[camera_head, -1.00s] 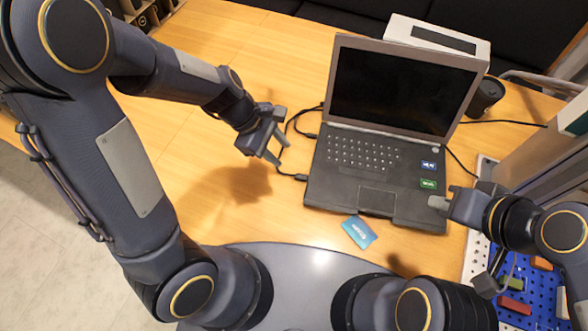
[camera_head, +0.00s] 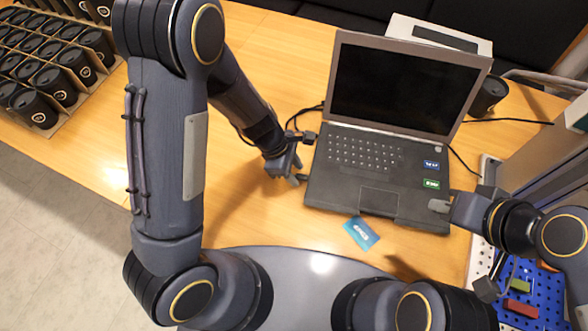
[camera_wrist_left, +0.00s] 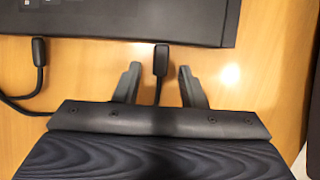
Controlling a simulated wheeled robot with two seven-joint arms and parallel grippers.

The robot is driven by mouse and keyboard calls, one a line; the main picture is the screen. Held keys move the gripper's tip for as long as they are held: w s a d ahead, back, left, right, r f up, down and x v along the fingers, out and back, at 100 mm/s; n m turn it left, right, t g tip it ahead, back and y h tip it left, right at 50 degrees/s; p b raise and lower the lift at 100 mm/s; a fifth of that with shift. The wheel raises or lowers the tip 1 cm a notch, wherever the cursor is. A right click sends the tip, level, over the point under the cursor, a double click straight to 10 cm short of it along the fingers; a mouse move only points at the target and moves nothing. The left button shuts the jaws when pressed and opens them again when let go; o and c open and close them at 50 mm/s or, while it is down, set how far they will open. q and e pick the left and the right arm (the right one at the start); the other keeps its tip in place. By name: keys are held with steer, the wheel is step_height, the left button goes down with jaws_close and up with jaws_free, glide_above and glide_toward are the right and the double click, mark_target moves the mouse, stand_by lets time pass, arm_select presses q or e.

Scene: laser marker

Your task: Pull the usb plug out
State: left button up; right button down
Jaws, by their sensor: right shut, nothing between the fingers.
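The black laptop (camera_head: 370,200) lies open on the wooden table, and its side edge also shows in the left wrist view (camera_wrist_left: 150,20). In that view a black USB plug (camera_wrist_left: 161,60) sits in the laptop's side, its cable running back toward my gripper. A second black plug (camera_wrist_left: 38,52) is in the same side, further left. My left gripper (camera_wrist_left: 160,80) is open, with one finger on each side of the first plug and gaps visible. In the head view my left gripper (camera_head: 296,174) is beside the laptop's left edge. My right gripper (camera_head: 440,206) is shut at the laptop's front right corner.
A blue card (camera_head: 360,233) lies in front of the laptop. A white box (camera_head: 437,35) and a black cup (camera_head: 488,97) stand behind it. A blue pegboard (camera_head: 530,300) is at the lower right. A rack of black cups (camera_head: 50,80) stands at the far left.

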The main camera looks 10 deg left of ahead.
arm_select(q)
jaws_close()
steer(key=shift+w+a, duration=0.1)
steer(key=shift+a, duration=1.25)
jaws_free()
steer(key=p+v, duration=0.2)
steer(key=v, duration=0.6)
steer(key=shift+d, duration=0.1)
